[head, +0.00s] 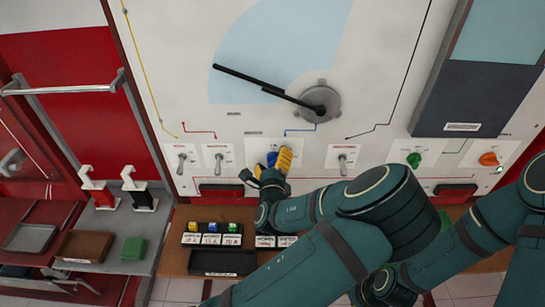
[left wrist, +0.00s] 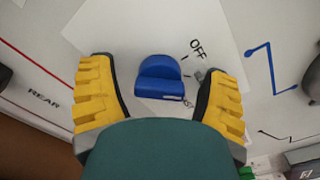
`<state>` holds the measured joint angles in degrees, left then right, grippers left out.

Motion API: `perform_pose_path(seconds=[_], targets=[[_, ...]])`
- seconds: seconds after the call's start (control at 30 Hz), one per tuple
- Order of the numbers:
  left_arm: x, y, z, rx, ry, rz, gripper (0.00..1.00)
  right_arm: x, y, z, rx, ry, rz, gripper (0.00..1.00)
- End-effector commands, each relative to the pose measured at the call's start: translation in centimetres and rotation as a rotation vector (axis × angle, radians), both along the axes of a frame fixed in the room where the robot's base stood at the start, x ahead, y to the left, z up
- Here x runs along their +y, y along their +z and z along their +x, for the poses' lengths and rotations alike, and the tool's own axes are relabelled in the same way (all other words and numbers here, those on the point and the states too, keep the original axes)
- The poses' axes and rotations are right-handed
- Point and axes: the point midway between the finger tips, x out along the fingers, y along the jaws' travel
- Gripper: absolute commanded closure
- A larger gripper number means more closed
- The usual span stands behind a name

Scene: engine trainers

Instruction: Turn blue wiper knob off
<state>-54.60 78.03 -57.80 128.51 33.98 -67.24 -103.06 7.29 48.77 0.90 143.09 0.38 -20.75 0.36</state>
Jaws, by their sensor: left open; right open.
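The blue wiper knob (head: 271,159) is on the white panel below the large wiper dial. In the left wrist view the knob (left wrist: 158,82) shows a raised grip with a white mark at its lower right, near a label ending in "ST". The word OFF (left wrist: 197,48) is printed to its upper right. My left gripper (head: 273,164) is at the knob. In the left wrist view its yellow fingers (left wrist: 160,68) stand open on either side of the knob, with gaps on both sides. My right gripper is not visible.
Metal toggle switches (head: 220,157) and (head: 342,157) flank the knob. A green knob (head: 414,160) and an orange knob (head: 489,159) are farther right. The black wiper arm (head: 262,86) is above. A bench with a black tray (head: 222,263) lies below.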

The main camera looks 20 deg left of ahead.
Motion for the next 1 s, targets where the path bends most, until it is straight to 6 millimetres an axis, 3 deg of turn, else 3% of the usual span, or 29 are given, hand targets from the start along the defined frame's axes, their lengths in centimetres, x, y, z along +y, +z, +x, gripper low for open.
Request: perform_pose_path(seconds=[0.13,0.17,0.33,0.67,1.0], targets=[[0.01,0.01,0.0,0.0,0.0,0.0,0.23,-0.02,0.0,-0.03,0.001,0.0,0.0,0.53],[0.01,0.01,0.0,0.0,0.0,0.0,0.3,-0.02,0.0,-0.03,0.001,0.0,0.0,0.53],[0.02,0.01,0.01,0.0,0.0,0.0,0.89,-0.01,0.0,-0.02,0.0,0.0,0.0,0.53],[0.04,0.01,0.03,-0.01,0.0,-0.028,0.92,0.0,-0.13,-0.05,0.001,0.0,0.0,0.53],[0.15,-0.08,0.04,-0.067,0.002,-0.224,0.92,0.04,-0.9,-0.29,0.007,0.005,0.002,0.53]])
